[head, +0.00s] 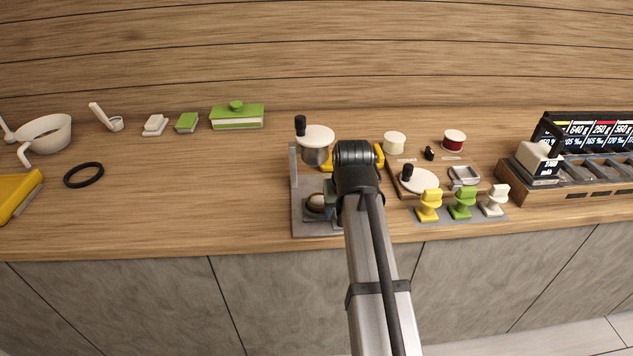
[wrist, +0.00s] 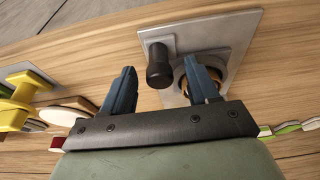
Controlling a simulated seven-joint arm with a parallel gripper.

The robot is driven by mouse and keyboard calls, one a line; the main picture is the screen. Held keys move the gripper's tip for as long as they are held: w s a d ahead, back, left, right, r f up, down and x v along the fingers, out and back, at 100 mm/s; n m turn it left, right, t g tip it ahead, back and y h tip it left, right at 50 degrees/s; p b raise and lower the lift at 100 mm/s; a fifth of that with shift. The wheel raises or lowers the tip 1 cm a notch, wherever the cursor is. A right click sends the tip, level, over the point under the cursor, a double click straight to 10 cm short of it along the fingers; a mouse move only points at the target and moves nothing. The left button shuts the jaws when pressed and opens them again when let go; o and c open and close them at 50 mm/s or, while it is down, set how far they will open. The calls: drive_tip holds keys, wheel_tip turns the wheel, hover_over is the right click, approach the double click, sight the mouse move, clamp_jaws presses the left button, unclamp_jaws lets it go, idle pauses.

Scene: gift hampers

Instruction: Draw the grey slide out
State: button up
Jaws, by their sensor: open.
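A grey metal stand (head: 299,220) is on the counter, with a white-lidded container (head: 317,136) at its top. In the wrist view, its grey base plate (wrist: 240,30) carries a small grey piece with a black knob (wrist: 159,70), which looks like the slide's handle. Beside the knob is a round opening with something brown (wrist: 184,87), partly covered by a finger. My gripper (wrist: 160,78) is open, its two blue-grey fingers apart with the knob showing between them. I cannot tell whether they touch it. In the head view my arm hides much of the stand's right side.
To the right are a wooden board (head: 405,188) with jars and a white disc, and yellow, green and white stamps (head: 463,203). A compartment tray (head: 560,190) is farther right. A black ring (head: 84,175) and a bowl (head: 50,132) are left.

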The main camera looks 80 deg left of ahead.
drive_tip(key=shift+r, duration=2.85)
drive_tip(key=shift+r, duration=0.1)
drive_tip(key=v, duration=1.3)
drive_tip(key=shift+r, duration=0.35)
drive_tip(key=shift+d, duration=0.1)
